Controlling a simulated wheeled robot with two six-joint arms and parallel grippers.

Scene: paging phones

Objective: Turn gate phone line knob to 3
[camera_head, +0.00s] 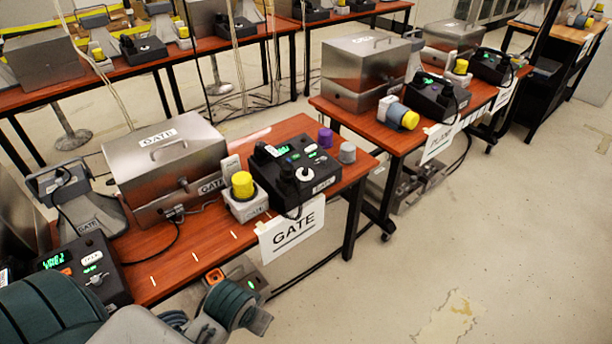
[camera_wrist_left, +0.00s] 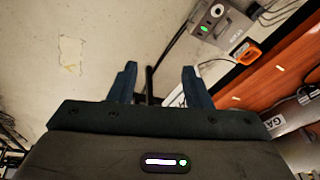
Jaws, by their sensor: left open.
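The gate phone (camera_head: 295,165) is a black box on the red-brown table, behind the hanging GATE sign (camera_head: 292,232). It has a white round knob (camera_head: 303,174) on its top face, small green lights and a handset on its left side. I cannot read the knob's setting. My left gripper (camera_head: 262,318) is low in front of the table, apart from the phone. My right gripper is not in view.
A yellow-capped grey unit (camera_head: 243,196), steel GATE case (camera_head: 165,160) and purple knob (camera_head: 325,137) stand around the phone. Another black phone (camera_head: 85,268) with a green display is at lower left. A grey box (camera_wrist_left: 213,25) sits low near the table edge.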

